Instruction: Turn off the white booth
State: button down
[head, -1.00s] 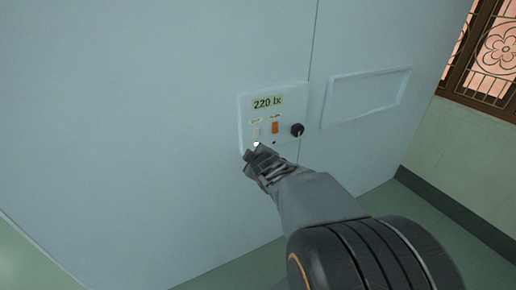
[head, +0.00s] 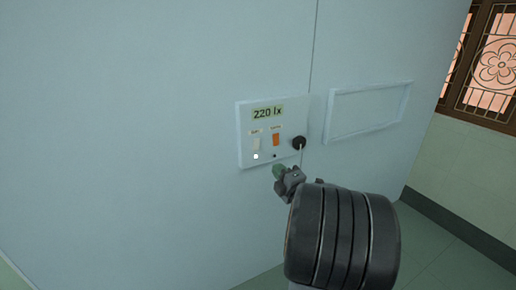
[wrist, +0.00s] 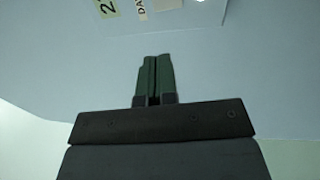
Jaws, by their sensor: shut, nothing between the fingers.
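The white booth (head: 150,120) fills most of the head view as a pale wall. Its control panel (head: 245,128) carries a display reading 220 lx (head: 267,113), a white rocker switch (head: 256,142), an orange switch (head: 276,140) and a black knob (head: 299,143). A white lamp (head: 255,156) is lit under the white switch; a dark dot sits under the orange one. My gripper (head: 279,170) is shut and empty, just below the panel's lower edge. In the wrist view my shut fingers (wrist: 153,75) point toward the panel (wrist: 185,15), only partly shown at the top.
A raised blank rectangular frame (head: 368,106) is on the booth right of the panel. A window with an ornate grille (head: 490,65) is at the upper right, above a green wall with a dark skirting. Green floor shows at the lower right.

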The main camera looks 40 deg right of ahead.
aim_at(256, 142)
jog(key=shift+w, duration=0.1)
jog(key=w, duration=0.4)
jog(key=w+d+r, duration=0.1)
jog(key=w, duration=0.4)
jog(key=w+r+p, duration=0.1)
jog(key=w, duration=0.3)
jog(key=shift+w+d, duration=0.3)
jog(key=shift+d, duration=0.1)
jog(key=shift+d, duration=0.15)
